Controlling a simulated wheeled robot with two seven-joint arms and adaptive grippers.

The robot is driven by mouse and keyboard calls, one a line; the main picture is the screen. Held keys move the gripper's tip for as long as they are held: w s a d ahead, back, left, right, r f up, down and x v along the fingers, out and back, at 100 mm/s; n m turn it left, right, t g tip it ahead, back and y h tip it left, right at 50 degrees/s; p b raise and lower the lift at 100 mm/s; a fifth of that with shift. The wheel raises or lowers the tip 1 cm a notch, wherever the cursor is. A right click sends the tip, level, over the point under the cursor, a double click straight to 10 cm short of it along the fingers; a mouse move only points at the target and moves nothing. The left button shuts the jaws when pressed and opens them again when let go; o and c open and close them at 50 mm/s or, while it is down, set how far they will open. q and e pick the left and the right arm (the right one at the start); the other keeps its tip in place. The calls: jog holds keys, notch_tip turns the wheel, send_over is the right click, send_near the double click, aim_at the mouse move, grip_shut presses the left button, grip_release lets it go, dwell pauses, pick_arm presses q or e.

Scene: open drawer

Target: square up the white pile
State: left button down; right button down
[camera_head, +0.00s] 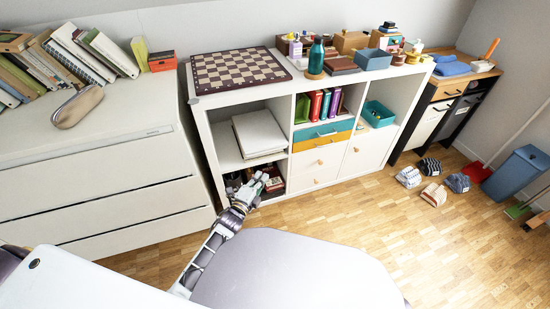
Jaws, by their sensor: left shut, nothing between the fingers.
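The white pile (259,131) lies flat in the upper left compartment of the white shelf unit (205,140). It looks like a stack of large white sheets or folders, with a few edges showing at its front. The layers seem slightly uneven, but they are too small to judge well. My left gripper (262,178) is below the pile, in front of the lower left compartment, and is apart from the pile. It is shut with nothing in it. My right gripper is out of view.
Dark and red items (275,181) fill the lower left compartment around my left gripper. A chessboard (238,70) lies on the unit above the pile. A white dresser (110,165) stands to the left. The wooden floor (400,230) is mostly clear, with slippers (433,194) at the right.

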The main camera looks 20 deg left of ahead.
aim_at(274, 147)
pick_arm(q)
jog(key=shift+w, duration=0.1)
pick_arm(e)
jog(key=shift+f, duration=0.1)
